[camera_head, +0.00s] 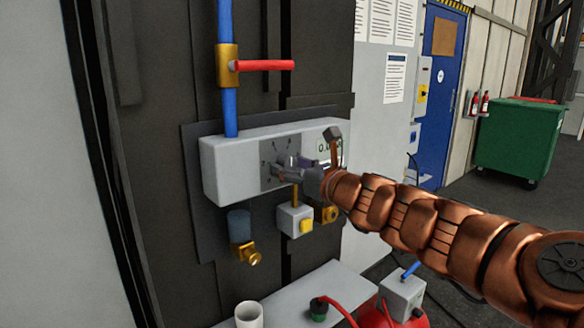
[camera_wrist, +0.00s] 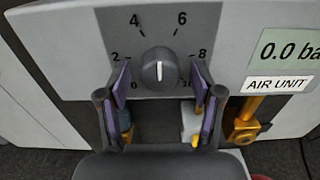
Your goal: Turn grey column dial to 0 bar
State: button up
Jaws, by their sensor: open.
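The dial (camera_wrist: 159,69) is a dark round knob with a white line on a grey scale plate (camera_wrist: 205,25) marked 0 to 10. Its line stands upright in the wrist view, in line with the gap between 4 and 6. My gripper (camera_wrist: 161,82) is open, its purple-padded fingers left and right of the knob, with gaps on both sides. In the head view my gripper (camera_head: 281,168) is at the plate on the white air unit (camera_head: 228,172) and hides the knob. The display (camera_wrist: 287,48) reads 0.0, its unit cut off.
A blue pipe (camera_head: 226,80) with a red-handled valve (camera_head: 262,65) rises above the unit. Below hang a blue-grey bowl (camera_head: 239,226) and a grey box with a yellow button (camera_head: 306,226). A light table (camera_head: 290,292) holds a white cup (camera_head: 249,315).

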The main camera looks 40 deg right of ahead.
jog(key=c, duration=1.1)
jog(key=shift+c, duration=0.2)
